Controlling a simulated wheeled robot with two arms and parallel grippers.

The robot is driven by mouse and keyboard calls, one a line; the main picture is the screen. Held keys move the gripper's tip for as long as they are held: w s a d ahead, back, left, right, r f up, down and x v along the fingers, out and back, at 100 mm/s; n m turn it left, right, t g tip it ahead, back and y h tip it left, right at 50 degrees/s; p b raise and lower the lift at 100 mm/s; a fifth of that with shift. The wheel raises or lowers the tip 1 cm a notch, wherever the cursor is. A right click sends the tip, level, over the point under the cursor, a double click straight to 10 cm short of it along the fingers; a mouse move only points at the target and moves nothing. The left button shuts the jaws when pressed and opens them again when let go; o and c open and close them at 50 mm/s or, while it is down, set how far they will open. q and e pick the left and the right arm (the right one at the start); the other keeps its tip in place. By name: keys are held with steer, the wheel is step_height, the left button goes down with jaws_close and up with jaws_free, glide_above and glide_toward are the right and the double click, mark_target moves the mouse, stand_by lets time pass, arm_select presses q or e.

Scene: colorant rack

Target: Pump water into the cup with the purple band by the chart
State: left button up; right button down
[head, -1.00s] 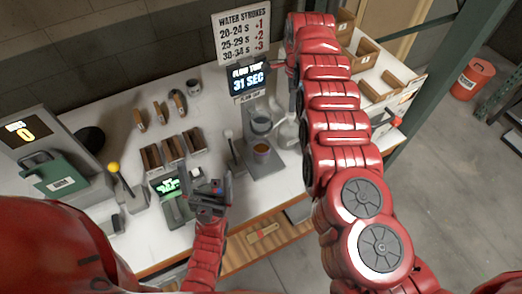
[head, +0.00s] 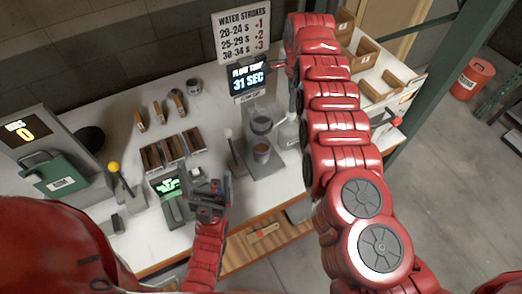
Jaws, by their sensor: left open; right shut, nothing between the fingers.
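The chart (head: 242,33) on the back wall reads WATER STROKES: 20-24 S +1, 25-29 S +2, 30-34 S +3. The display (head: 248,77) below it reads FLOW TIME 31 SEC. A small cup (head: 261,153) with a dark brownish-purple band stands on the grey stand, under the grey flow cup (head: 261,122). My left gripper (head: 208,186) is open and empty, in front of the stand and to its left. My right gripper (head: 278,64) is shut and empty, beside the display; my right arm hides much behind it.
A white-knobbed lever (head: 229,134) stands left of the cup, and a yellow-knobbed lever (head: 114,168) further left. A pale bottle (head: 289,133) is partly behind my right arm. Brown boxes (head: 171,147) and a green-screened scale (head: 168,187) occupy the bench's middle. A red-knobbed lever (head: 395,120) is at right.

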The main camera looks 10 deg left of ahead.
steer(key=shift+f+b, duration=0.85)
steer(key=shift+f, duration=0.55)
steer(key=shift+s, duration=0.1)
steer(key=shift+r, duration=1.5)
steer(key=shift+f, duration=0.2)
